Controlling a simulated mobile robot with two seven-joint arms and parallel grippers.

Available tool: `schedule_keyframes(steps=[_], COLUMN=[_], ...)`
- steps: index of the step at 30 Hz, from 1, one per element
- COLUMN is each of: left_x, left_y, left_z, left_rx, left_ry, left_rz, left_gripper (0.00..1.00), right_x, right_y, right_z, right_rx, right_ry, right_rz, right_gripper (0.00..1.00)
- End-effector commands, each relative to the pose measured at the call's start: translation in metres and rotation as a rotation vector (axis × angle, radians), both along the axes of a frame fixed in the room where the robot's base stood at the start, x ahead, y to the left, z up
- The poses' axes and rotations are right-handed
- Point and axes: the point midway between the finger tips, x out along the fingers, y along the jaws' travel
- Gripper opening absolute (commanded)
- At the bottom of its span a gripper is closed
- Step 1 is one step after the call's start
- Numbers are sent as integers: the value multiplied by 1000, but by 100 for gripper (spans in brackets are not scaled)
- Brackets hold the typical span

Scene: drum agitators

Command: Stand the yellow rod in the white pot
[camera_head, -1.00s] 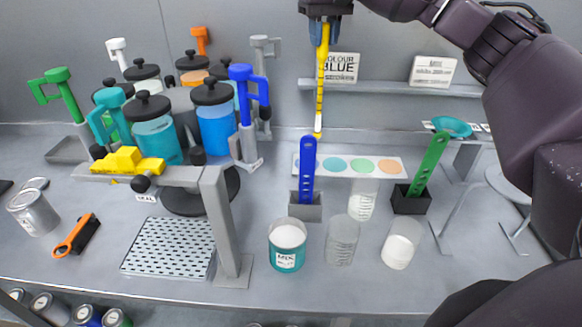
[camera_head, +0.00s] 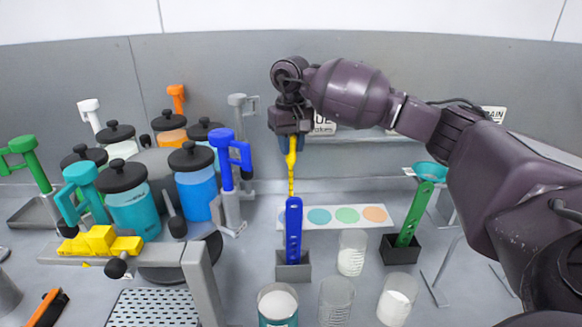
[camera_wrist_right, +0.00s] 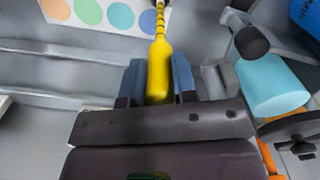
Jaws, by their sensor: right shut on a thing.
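The yellow rod (camera_head: 291,168) hangs upright from my right gripper (camera_head: 290,142), with its thin end downward. That end is close to the upper end of a blue paddle (camera_head: 293,230) in the head view. In the right wrist view the rod's thick yellow end (camera_wrist_right: 159,72) sits between the two blue-grey fingers of my right gripper (camera_wrist_right: 158,82). At the bottom of the head view stand a teal pot with white contents (camera_head: 278,303) and a clear cup with white contents (camera_head: 397,298). I cannot tell which is the white pot. My left gripper is out of view.
A colour-dot card (camera_head: 284,214) lies behind the blue paddle's grey holder (camera_head: 293,271). Clear cups (camera_head: 352,252) and a green paddle (camera_head: 411,222) stand at its right. A carousel with lidded jars (camera_head: 130,205) and a yellow-topped rail (camera_head: 100,243) fill the left side.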

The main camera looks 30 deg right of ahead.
Motion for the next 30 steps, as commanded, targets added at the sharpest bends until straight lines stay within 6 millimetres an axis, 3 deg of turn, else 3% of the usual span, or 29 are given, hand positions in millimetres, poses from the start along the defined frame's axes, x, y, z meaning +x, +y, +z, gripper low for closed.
schedule_keyframes(steps=[3, 11, 19, 30], left_x=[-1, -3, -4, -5], left_y=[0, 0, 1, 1], left_z=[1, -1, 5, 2], left_rx=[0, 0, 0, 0], left_ry=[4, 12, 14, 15], left_rz=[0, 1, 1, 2], left_gripper=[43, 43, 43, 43], right_x=[0, 0, 0, 0], right_y=[0, 0, 0, 0], right_z=[-16, -32, -65, -71], right_rx=[1, 1, 0, 0], right_ry=[1, 1, 1, -1], right_rz=[0, 0, -1, 0], right_gripper=[2, 2, 2, 2])
